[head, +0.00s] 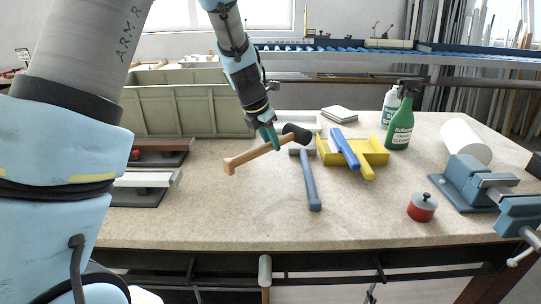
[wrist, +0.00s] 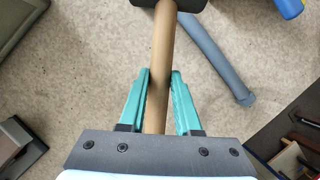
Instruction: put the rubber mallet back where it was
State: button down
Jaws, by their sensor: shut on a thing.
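A mallet with a black head and wooden handle (head: 252,156) is in my gripper (head: 268,136), held tilted above the workbench, head to the right. In the wrist view, the wooden handle (wrist: 160,62) runs between the teal fingers of my gripper (wrist: 159,78), with the black head cut off at the top edge. A second hammer-like tool with a grey head and blue handle (head: 311,181) lies on the bench just to the right; its handle also shows in the wrist view (wrist: 215,58). A pale-headed mallet (head: 265,270) hangs at the bench front, handle down.
The workbench (head: 230,215) is clear at front centre. A yellow dustpan-like thing (head: 375,150) with a blue tool, a green spray bottle (head: 399,122), a red tin (head: 422,207) and a blue vise (head: 470,185) stand right. A green crate (head: 175,108) stands behind. A rail (head: 330,274) runs below the front edge.

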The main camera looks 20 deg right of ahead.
jog(key=shift+f, duration=1.95)
jog(key=shift+f, duration=0.4)
jog(key=c, duration=0.6)
grip_release()
jog(key=shift+r, duration=0.4)
jog(key=v, duration=1.2)
